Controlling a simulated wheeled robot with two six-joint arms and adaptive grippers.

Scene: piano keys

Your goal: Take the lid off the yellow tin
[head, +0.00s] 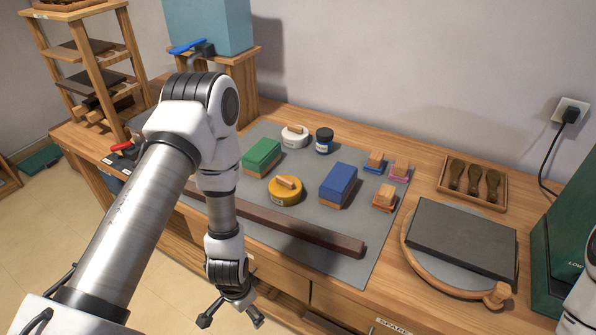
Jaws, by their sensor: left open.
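The yellow tin (285,190) stands on the grey mat near the middle of the bench, with a small wooden handle (289,182) across its lid. The lid is on the tin. My left gripper (231,319) hangs in front of the bench's front edge, below and left of the tin. Its fingers are spread and hold nothing. It is well apart from the tin. My right gripper is not in view; only a white piece of my right arm shows at the lower right edge.
A long dark bar (300,232) lies between my left gripper and the tin. Green (262,152) and blue (339,183) blocks flank the tin. A white tin (295,137) and dark jar (324,141) stand behind. A dark slab (462,238) lies at right.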

